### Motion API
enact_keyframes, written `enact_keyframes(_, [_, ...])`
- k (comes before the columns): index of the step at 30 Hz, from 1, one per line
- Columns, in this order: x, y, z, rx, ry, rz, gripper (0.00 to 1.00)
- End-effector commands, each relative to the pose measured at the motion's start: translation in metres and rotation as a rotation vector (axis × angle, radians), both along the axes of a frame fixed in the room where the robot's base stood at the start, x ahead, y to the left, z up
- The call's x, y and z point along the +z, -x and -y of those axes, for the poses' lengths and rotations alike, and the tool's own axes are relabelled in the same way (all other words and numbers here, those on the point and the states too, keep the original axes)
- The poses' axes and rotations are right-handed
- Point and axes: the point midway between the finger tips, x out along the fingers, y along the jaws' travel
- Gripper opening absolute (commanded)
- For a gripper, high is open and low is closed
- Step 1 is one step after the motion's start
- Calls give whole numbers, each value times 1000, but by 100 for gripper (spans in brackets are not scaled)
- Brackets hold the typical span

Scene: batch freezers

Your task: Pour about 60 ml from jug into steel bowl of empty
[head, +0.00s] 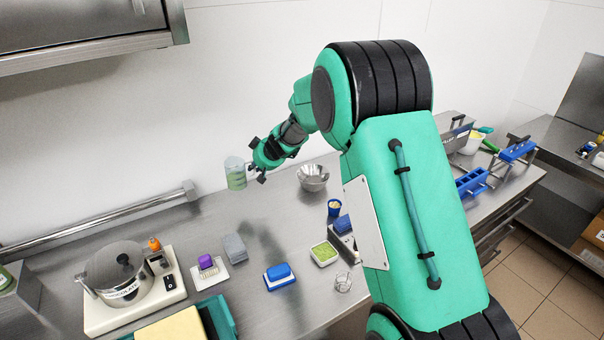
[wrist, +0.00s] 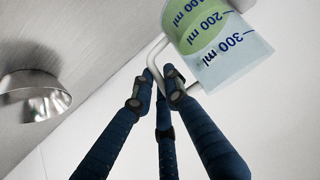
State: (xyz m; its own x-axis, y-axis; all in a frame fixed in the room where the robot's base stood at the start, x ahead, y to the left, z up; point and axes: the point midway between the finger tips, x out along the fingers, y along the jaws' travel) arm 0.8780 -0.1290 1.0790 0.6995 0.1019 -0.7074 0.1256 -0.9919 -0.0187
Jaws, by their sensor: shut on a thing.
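The clear jug (head: 236,176) holds green liquid in its lower part and hangs above the counter near the wall, about upright. In the wrist view the jug (wrist: 228,62) shows blue marks of 100, 200 and 300 ml and a white handle. My gripper (head: 256,172) is shut on the jug's handle; in the wrist view its dark fingers (wrist: 158,85) close around that handle. The steel bowl (head: 313,185) stands on the counter to the right of the jug and apart from it. The bowl (wrist: 35,85) also shows at the wrist view's left; its inside is only partly visible.
A pot (head: 118,268) sits on a white appliance at the front left. A grey block (head: 235,247), a purple block on a white tray (head: 210,270), a blue block (head: 279,273), a green-filled tub (head: 324,254) and a blue cup (head: 334,208) stand on the counter. A wall rail (head: 100,220) runs behind.

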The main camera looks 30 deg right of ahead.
Motion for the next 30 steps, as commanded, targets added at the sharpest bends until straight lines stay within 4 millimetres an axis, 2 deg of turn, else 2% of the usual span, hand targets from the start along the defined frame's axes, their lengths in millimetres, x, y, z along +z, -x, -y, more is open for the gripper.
enact_keyframes(3, [15, 0, 0, -1, 0, 3, 0])
enact_keyframes(12, [40, 0, 0, -1, 1, 2, 0])
enact_keyframes(19, [39, -11, 28, -2, -4, 7, 0])
enact_keyframes(23, [40, -19, 51, -2, -6, 11, 0])
enact_keyframes(30, [41, -34, 111, 1, -10, 20, 0])
